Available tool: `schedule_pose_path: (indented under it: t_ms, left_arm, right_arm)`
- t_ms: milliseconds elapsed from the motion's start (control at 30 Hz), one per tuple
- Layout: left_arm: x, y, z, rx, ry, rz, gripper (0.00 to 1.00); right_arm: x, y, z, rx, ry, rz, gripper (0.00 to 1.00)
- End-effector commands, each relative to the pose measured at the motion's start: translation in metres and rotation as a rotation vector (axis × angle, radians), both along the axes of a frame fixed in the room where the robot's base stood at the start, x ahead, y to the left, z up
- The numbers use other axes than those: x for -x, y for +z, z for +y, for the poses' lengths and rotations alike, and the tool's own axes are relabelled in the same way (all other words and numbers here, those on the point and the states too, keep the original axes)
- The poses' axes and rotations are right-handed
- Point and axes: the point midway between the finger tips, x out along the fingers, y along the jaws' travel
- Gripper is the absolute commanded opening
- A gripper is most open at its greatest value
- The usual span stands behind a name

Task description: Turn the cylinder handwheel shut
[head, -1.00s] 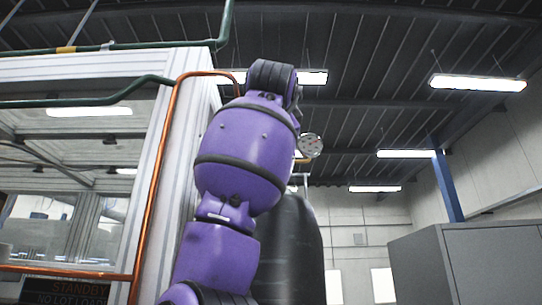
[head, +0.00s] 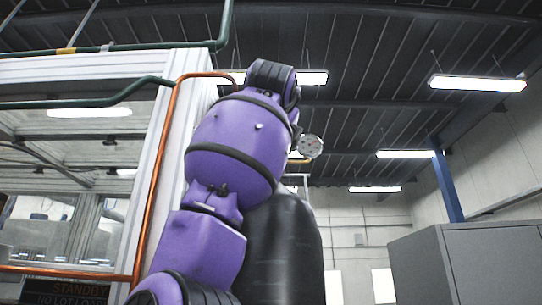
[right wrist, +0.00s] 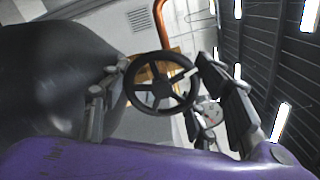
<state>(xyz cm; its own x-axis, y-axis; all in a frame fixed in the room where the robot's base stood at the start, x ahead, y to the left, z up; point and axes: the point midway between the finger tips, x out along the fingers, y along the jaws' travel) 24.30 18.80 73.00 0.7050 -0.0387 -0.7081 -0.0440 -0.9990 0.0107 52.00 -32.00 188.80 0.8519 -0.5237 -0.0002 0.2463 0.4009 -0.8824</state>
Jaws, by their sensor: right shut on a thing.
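The black spoked handwheel (right wrist: 161,88) shows in the middle of the right wrist view. My right gripper (right wrist: 162,66) has one finger on each side of its rim and is shut on it. The large dark cylinder (head: 284,245) stands behind my purple right arm in the head view; its body (right wrist: 55,85) also fills the left of the right wrist view. In the head view the arm hides the handwheel and the right gripper. My left gripper is in neither view.
A round pressure gauge (head: 310,146) sits just right of my arm, near the cylinder top. A copper pipe (head: 151,195) runs up the white-framed enclosure (head: 188,62) on the left. A grey cabinet (head: 480,260) stands at the right.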

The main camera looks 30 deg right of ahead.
Motion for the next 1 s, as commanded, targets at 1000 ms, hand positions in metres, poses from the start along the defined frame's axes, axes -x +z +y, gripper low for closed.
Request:
schedule_pose_path:
  t_ms: [1000]
  left_arm:
    - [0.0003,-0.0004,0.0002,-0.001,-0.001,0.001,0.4]
  right_arm:
    - [-0.0025,-0.0008,0.002,-0.365,0.003,-0.218,0.29]
